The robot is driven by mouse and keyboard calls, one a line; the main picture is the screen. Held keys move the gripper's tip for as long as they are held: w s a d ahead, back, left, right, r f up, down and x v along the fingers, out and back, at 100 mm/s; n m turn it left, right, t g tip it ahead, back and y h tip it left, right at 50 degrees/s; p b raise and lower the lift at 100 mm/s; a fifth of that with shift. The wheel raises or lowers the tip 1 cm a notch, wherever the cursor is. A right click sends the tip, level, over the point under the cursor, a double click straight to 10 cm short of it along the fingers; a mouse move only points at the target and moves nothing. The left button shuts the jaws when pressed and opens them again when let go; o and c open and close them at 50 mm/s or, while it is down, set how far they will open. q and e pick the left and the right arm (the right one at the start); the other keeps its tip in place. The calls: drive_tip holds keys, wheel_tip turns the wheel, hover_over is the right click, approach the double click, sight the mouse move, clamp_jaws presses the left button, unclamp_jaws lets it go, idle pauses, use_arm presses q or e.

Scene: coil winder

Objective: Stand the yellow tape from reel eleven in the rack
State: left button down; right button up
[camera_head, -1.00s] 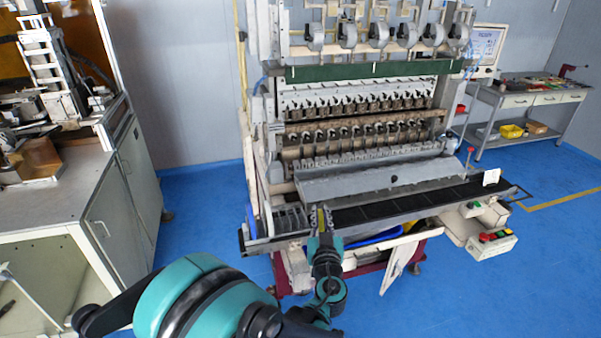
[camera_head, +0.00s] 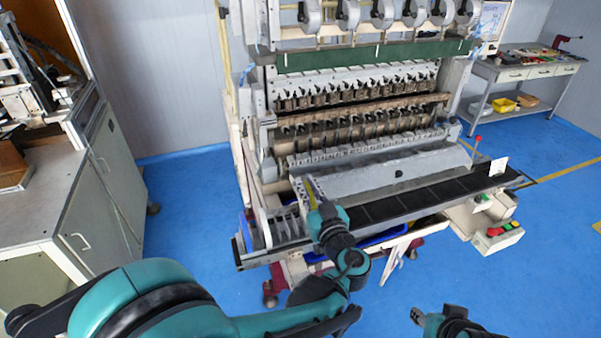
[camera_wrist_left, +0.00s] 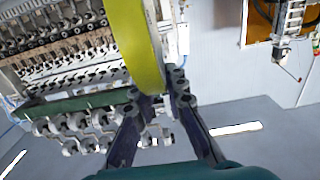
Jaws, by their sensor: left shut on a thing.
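The yellow tape (camera_wrist_left: 136,42) is large in the left wrist view, held upright between the fingers of my left gripper (camera_wrist_left: 157,92). In the head view the tape (camera_head: 311,190) is a thin yellow strip seen edge-on at the tip of my left gripper (camera_head: 313,201). The gripper is shut on it, near the front left of the coil winder. The grey slotted rack (camera_head: 284,227) stands just left of the gripper on the machine's front ledge; the arm partly covers the area beside it. My right gripper (camera_head: 419,317) shows small at the bottom edge, its fingers unclear.
The coil winder (camera_head: 350,117) fills the middle, with a sloped grey cover (camera_head: 390,172) and a dark front shelf (camera_head: 430,197). A control box (camera_head: 496,238) sits front right. A cabinet (camera_head: 75,215) stands at left and a workbench (camera_head: 520,72) back right. Blue floor is open around.

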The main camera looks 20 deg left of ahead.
use_arm(q)
drive_tip(key=shift+w+a+f, duration=0.15)
drive_tip(key=shift+w+a, duration=0.05)
drive_tip(key=shift+w, duration=0.15)
drive_tip(key=shift+w+a+f+b, duration=0.15)
drive_tip(key=shift+f+b, duration=0.2)
drive_tip(key=shift+b, duration=0.2)
drive_tip(key=shift+w+a+f+b, duration=0.4)
drive_tip(key=shift+w+a+f, duration=0.1)
drive_tip(key=shift+w+f, duration=0.2)
drive_tip(key=shift+w+a+f+b, duration=0.4)
drive_tip(key=shift+w+f+b, duration=0.1)
drive_tip(key=shift+w, duration=0.15)
drive_tip(key=shift+w+a+f+b, duration=0.35)
drive_tip(key=shift+w+a+f, duration=0.1)
drive_tip(key=shift+w, duration=0.2)
drive_tip(key=shift+f, duration=0.1)
drive_tip(key=shift+f+b, duration=0.55)
drive_tip(key=shift+b, duration=0.15)
drive_tip(key=shift+f, duration=0.1)
